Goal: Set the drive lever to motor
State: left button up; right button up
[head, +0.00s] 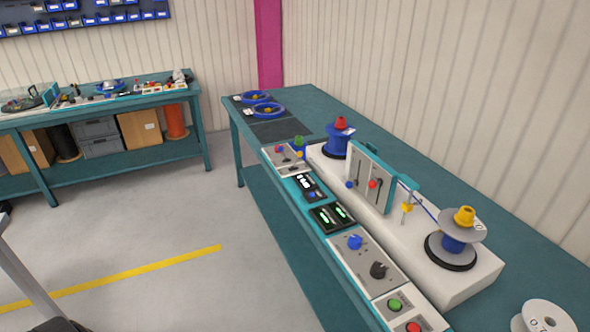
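An upright plate (362,168) with a teal frame stands on the white machine on the bench. It has two slots with levers, one with a blue knob (349,185) and one with a red knob (373,184). Both knobs sit low to middle on the plate. Neither of my grippers is in view.
The teal bench (262,200) runs along the right wall. A blue reel (338,142) and a grey-flanged reel (462,228) sit on the white machine (440,275). A white spool (545,318) stands at lower right.

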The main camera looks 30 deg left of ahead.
aim_at(280, 149)
jog(key=i+j, duration=0.45)
jog(key=j, duration=0.2)
jog(key=i+j, duration=0.4)
jog(key=j, duration=0.2)
jog(key=i+j+u, duration=0.1)
jog(key=i+j, duration=0.35)
jog(key=j, duration=0.2)
jog(key=i+j, duration=0.45)
jog(key=j, duration=0.15)
